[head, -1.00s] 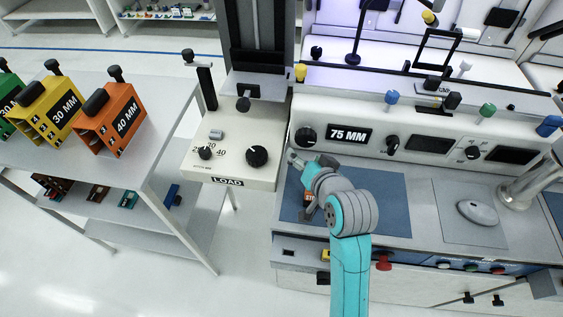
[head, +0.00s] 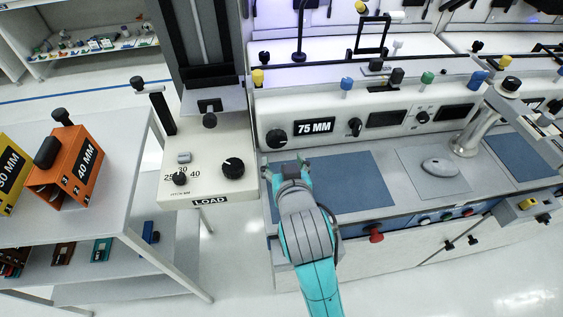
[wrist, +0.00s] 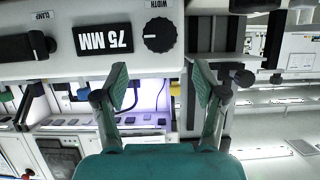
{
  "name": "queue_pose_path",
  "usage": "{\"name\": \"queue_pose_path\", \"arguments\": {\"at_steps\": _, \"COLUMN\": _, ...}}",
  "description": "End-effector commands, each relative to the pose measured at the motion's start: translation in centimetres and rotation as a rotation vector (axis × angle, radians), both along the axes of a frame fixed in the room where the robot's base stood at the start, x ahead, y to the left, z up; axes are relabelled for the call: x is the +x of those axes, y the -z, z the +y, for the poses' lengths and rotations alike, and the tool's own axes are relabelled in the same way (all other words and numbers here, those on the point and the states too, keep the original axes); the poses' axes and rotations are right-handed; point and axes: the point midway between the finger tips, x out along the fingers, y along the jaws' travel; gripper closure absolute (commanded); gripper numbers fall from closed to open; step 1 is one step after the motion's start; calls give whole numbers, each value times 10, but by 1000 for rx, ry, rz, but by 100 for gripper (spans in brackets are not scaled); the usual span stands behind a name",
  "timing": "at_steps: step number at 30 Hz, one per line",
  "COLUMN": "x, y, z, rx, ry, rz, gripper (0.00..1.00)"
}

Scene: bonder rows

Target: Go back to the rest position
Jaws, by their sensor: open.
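My gripper (head: 286,165) is in the head view, in front of the bonder's face and above the left end of the blue mat (head: 345,185). It is open and empty. In the wrist view my gripper (wrist: 160,85) shows two fingers spread apart with nothing between them. The bonder panel with the 75 MM display (head: 314,127) is just beyond it, and the display also shows in the wrist view (wrist: 104,39). The gripper looks apart from the panel.
The LOAD unit (head: 215,188) with knobs stands left of my gripper. Orange (head: 68,172) and yellow (head: 10,180) magazines stand on the left table (head: 115,200). A mouse (head: 437,167) lies on a grey pad at right. A red knob (head: 376,236) sticks out of the bench front.

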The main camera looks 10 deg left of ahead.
Motion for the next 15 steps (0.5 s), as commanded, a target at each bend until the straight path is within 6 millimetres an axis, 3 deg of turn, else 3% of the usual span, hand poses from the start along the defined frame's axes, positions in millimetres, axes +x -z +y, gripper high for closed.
{"name": "queue_pose_path", "arguments": {"at_steps": 10, "x": -1, "y": 3, "z": -2, "rx": 0, "ry": 0, "rz": 1, "gripper": 29}}
{"name": "queue_pose_path", "arguments": {"at_steps": 15, "x": -12, "y": 28, "z": -21, "rx": -9, "ry": 6, "rz": -1, "gripper": 29}}
